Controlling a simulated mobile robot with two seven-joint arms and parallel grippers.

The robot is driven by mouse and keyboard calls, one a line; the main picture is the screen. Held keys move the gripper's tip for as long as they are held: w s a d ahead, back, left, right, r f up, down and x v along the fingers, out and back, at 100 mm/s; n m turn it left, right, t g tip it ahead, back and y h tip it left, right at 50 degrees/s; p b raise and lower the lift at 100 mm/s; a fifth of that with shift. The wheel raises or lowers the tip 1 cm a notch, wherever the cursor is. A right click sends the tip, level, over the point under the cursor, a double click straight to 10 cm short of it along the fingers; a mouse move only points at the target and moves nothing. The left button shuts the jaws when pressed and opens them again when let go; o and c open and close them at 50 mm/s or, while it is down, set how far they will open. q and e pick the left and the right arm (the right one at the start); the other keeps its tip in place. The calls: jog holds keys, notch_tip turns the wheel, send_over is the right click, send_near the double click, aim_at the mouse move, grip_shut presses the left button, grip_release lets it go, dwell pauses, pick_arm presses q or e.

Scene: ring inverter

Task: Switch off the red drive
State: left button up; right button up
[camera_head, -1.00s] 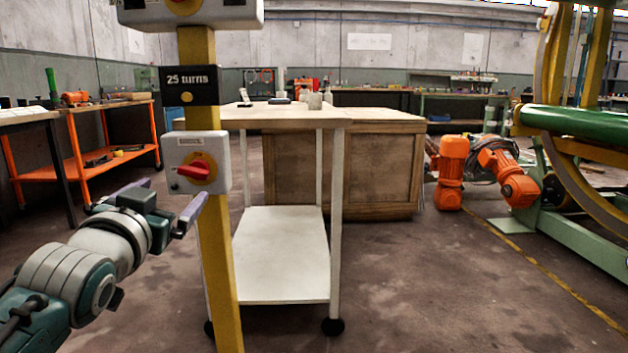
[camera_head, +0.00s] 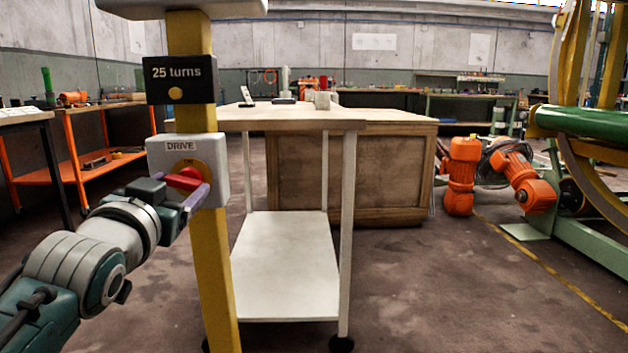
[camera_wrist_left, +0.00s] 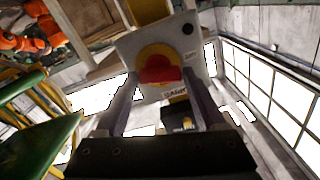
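The red drive switch is a red rotary knob (camera_head: 184,180) on a yellow disc, on the front of a grey box marked DRIVE (camera_head: 215,165). The box is fixed to a yellow post (camera_head: 212,265). My left gripper (camera_head: 190,190) is right at the knob, and its near finger and wrist hide part of the knob and box. In the left wrist view, the knob (camera_wrist_left: 158,70) lies between the spread fingertips, with the yellow disc behind it. I see no clear grip on it; contact cannot be told. My right gripper is not in view.
Floor at right centre is open.

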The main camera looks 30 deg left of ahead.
pick_arm(q)
jog(key=c, duration=0.9)
jog(key=n+p, duration=0.2)
jog(key=shift+r+p, duration=0.2)
jog(key=shift+p, duration=0.1)
jog(key=shift+f+n, duration=0.2)
jog(key=shift+n, duration=0.4)
jog(key=shift+f, duration=0.1)
jog(key=o, duration=1.4)
